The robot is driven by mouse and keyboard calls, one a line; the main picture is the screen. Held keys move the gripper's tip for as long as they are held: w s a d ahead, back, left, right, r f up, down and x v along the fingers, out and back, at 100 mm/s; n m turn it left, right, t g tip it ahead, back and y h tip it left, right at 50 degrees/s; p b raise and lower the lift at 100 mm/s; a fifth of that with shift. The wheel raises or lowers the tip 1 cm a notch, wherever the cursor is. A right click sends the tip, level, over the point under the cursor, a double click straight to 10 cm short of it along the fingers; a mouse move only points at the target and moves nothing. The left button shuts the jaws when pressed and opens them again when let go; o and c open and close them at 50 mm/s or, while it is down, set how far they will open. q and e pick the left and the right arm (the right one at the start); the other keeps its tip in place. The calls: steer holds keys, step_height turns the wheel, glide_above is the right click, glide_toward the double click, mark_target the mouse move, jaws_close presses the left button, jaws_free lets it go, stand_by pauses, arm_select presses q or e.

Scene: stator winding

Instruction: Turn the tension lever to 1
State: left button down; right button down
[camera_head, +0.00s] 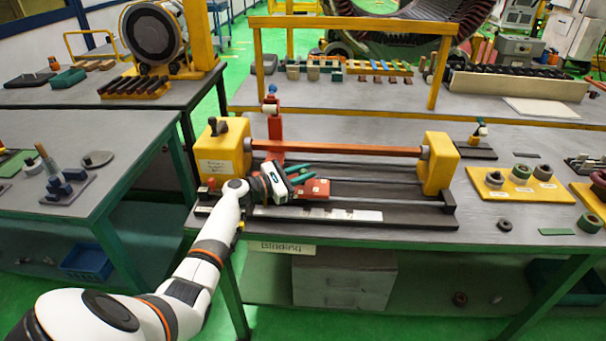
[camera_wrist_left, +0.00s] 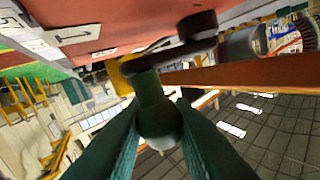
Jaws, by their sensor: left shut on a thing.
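My left gripper (camera_head: 303,176) reaches in from the left over the winding bench fixture. Its green fingers point right, just above a red plate (camera_head: 316,191) with small white labels. In the left wrist view, the two dark green fingers are shut on the tension lever (camera_wrist_left: 158,115), whose rounded dark green end sits between them. A white label reading 1 (camera_wrist_left: 76,34) is on the red plate at the upper left of that view. A dark crank-like part (camera_wrist_left: 172,50) lies beyond the lever's far end. In the head view the lever is hidden by the gripper.
An orange-red bar (camera_head: 345,148) runs between two yellow end blocks (camera_head: 437,163) above the fixture. A red post (camera_head: 275,133) stands behind my gripper. Coils on a yellow tray (camera_head: 520,184) lie to the right. The table's front edge is close by.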

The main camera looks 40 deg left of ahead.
arm_select(q)
steer(key=c, duration=1.3)
jaws_free()
steer(key=shift+o, duration=0.2)
steer(key=b+v, duration=0.1)
steer(key=v, duration=0.9)
steer(key=shift+s+a+b, duration=0.25)
steer(key=shift+s+b, duration=0.05)
steer(key=shift+b, duration=0.05)
steer(key=shift+s+a, duration=0.2)
steer(key=shift+s, duration=0.35)
steer(key=shift+r, duration=0.1)
